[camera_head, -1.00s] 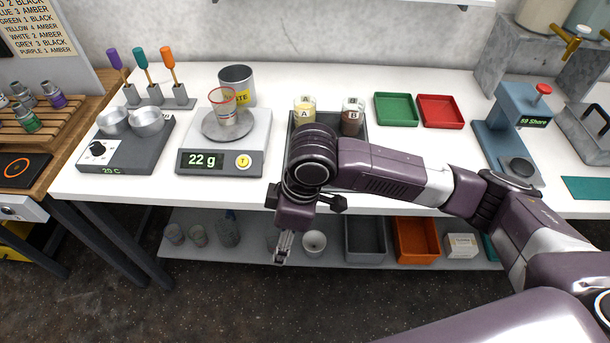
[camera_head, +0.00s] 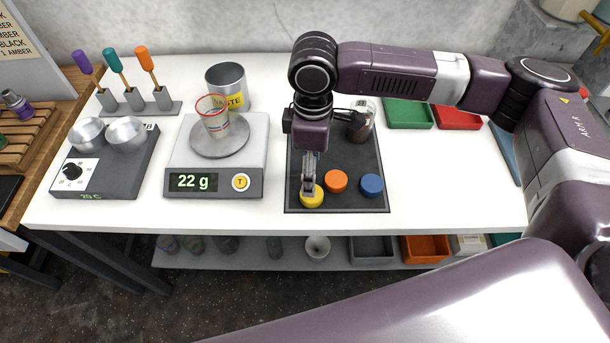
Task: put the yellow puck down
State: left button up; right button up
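The yellow puck (camera_head: 313,199) is at the front left of the dark tray (camera_head: 340,208) on the white table. My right gripper (camera_head: 309,187) points down at the puck, and its fingertips overlap the puck's top and back. The fingers are seen nearly edge-on, so I cannot tell whether they are shut on it. The puck looks to be at the tray's surface, but its underside is hidden. My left gripper is not in view.
An orange puck (camera_head: 336,181) and a blue puck (camera_head: 372,185) sit right of the yellow one. A jar (camera_head: 362,122) stands at the tray's back, partly behind my arm. The scale (camera_head: 253,150) is left; green (camera_head: 409,115) and red (camera_head: 457,118) trays are behind right.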

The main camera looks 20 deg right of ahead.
jog(key=shift+w+f, duration=0.15)
jog(key=shift+f, duration=0.15)
jog(key=f, duration=0.1)
jog(key=s+f+p, duration=0.1)
jog(key=f, duration=0.1)
jog(key=shift+s+d+f+p, duration=0.1)
jog(key=shift+s+f+p, duration=0.1)
jog(key=shift+p, duration=0.1)
notch_tip(320, 180, down, 3)
jog(key=shift+w+r, duration=0.15)
jog(key=shift+f, duration=0.3)
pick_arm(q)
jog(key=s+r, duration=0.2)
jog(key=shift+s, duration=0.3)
pick_arm(e)
jog(key=c, duration=1.3)
jog(key=shift+c, duration=0.2)
